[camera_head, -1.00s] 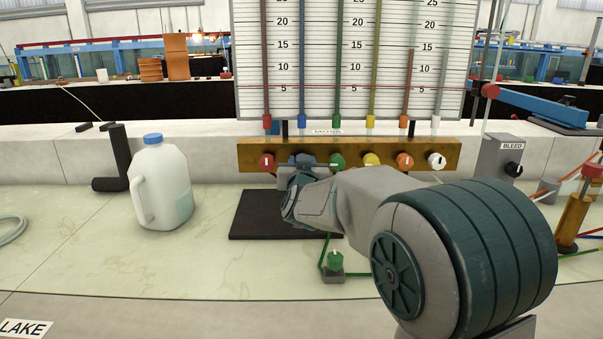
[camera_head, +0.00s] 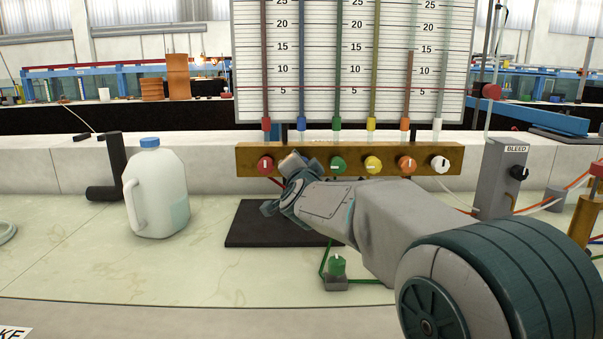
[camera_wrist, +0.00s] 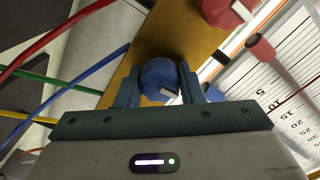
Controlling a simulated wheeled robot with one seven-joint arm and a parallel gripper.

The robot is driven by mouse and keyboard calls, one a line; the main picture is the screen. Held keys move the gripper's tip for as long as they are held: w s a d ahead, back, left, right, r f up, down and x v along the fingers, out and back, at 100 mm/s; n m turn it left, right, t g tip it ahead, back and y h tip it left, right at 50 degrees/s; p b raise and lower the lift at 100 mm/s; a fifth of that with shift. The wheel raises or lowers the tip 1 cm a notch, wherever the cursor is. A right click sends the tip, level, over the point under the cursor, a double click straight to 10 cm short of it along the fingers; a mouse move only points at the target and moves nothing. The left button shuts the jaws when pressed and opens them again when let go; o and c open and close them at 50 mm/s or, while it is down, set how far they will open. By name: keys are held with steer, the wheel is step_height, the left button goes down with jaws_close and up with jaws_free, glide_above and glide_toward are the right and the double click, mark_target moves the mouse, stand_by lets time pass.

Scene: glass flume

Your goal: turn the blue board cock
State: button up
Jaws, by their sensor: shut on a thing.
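The blue board cock (camera_wrist: 157,75) is a round blue knob with a white mark at its lower right in the wrist view. My gripper (camera_wrist: 160,82) is shut on it, one finger on each side. In the head view my gripper (camera_head: 290,168) is tilted at the brass board (camera_head: 330,174), between the red cock (camera_head: 265,165) and the green cock (camera_head: 338,165), and mostly hides the blue cock. The blue tube (camera_head: 301,124) comes down above it.
Yellow (camera_head: 373,165), orange (camera_head: 407,165) and white (camera_head: 440,164) cocks continue the row to the right. A milk jug (camera_head: 157,190) stands left on the bench. A dark mat (camera_head: 245,228) lies below the board, with a small green valve (camera_head: 337,266) in front. A BLEED box (camera_head: 500,180) stands right.

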steer(key=shift+m+b, duration=0.3)
steer(key=shift+m, duration=0.4)
steer(key=o, duration=1)
steer(key=s+p, duration=0.2)
steer(key=s, duration=1.2)
